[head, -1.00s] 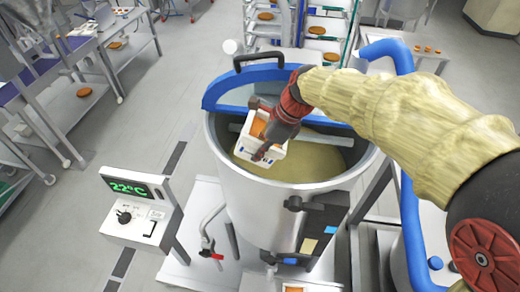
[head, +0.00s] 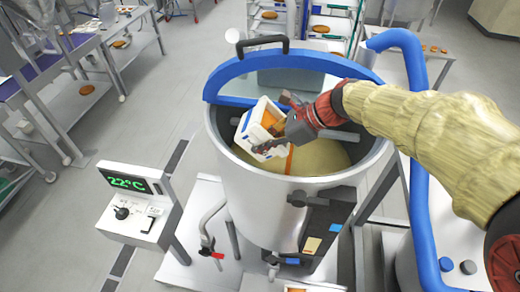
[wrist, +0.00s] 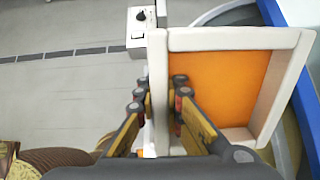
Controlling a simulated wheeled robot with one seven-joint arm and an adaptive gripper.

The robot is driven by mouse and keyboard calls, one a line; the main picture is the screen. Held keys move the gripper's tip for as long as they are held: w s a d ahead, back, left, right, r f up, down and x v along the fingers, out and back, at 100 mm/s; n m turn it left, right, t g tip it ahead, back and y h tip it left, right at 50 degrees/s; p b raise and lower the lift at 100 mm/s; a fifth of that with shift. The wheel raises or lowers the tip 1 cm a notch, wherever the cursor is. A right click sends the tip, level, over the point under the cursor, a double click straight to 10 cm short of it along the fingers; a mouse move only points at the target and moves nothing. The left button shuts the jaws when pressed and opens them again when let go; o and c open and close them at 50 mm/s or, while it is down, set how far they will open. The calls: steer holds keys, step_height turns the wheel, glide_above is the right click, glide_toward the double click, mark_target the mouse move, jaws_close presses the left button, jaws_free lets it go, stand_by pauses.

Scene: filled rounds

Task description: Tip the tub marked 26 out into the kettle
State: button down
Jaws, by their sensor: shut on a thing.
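The white tub (head: 248,122) is held tilted inside the mouth of the kettle, above its contents. Orange filling (wrist: 222,82) shows in the tub in the wrist view. A thin orange streak (head: 290,158) shows below the tub, against the yellowish mass (head: 320,158) in the kettle. My gripper (wrist: 160,98) is shut on one wall of the tub; it also shows in the head view (head: 277,142). The kettle (head: 262,200) is a large steel vessel with a raised blue-edged lid. The tub's number is not legible.
The blue lid (head: 225,85) with a black handle stands up at the kettle's back. A thick blue pipe (head: 418,150) rises at its right. A control box (head: 135,205) reading 22°C stands at front left.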

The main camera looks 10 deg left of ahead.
steer(key=shift+d+r+y+b, duration=0.1)
steer(key=shift+y+b, duration=0.5)
steer(key=shift+b, duration=0.6)
steer(key=shift+d+r+y+b, duration=0.1)
steer(key=shift+y+b, duration=0.5)
steer(key=shift+b, duration=0.6)
steer(key=b, duration=0.1)
steer(key=y+b, duration=0.1)
steer(key=shift+d+y+b, duration=0.25)
steer(key=shift+y+b, duration=0.05)
steer(key=shift+d+y+b, duration=0.2)
steer(key=shift+y+b, duration=0.4)
steer(key=shift+b, duration=0.2)
steer(key=shift+d+r+y+b, duration=0.25)
steer(key=shift+d+y+b, duration=0.05)
steer(key=shift+y+b, duration=0.4)
stand_by(2.1)
